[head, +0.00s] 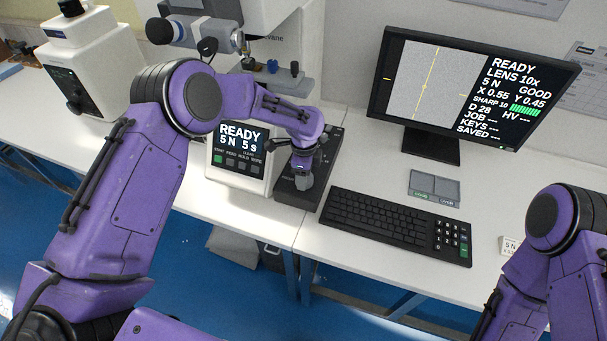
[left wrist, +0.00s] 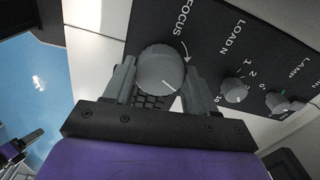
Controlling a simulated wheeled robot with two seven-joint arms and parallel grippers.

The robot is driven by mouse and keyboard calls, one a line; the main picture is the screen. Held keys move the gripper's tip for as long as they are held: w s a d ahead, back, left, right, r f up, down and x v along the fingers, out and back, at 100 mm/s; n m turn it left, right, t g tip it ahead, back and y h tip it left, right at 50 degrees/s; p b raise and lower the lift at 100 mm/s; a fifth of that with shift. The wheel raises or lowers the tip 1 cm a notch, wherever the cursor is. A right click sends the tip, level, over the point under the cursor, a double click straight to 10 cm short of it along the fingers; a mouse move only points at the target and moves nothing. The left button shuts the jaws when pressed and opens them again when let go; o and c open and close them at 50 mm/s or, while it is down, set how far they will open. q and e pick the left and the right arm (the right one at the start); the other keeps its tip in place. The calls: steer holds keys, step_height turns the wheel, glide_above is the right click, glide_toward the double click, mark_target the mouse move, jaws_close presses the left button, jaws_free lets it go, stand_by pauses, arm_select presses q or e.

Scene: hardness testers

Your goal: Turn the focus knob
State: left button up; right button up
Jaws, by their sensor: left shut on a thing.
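The grey round focus knob (left wrist: 160,68) sits on a dark control panel (left wrist: 215,40) under the label FOCUS with a curved arrow, in the left wrist view. A white line marks its face. My left gripper (left wrist: 160,80) is shut on the knob, one finger at each side. In the head view my left gripper (head: 302,176) reaches down over the dark control box (head: 291,196) and hides the knob. The monitor (head: 470,92) reads READY, GOOD and SHARP 10 with a full green bar. My right arm is at the right edge, its gripper out of view.
A load knob (left wrist: 234,90) and a lamp knob (left wrist: 279,103) stand beside the focus knob. The tester's display (head: 240,138) stands left of the box. A keyboard (head: 395,222) lies close on the right, with a grey two-part plate (head: 434,187) behind it.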

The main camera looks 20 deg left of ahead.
stand_by(0.4)
arm_select(q)
steer(key=shift+d, duration=0.1)
steer(key=o, duration=1.1)
steer(key=shift+c, duration=0.2)
step_height(320, 180, up, 10)
steer(key=b, duration=0.2)
steer(key=shift+r+b, duration=0.25)
steer(key=shift+b, duration=0.1)
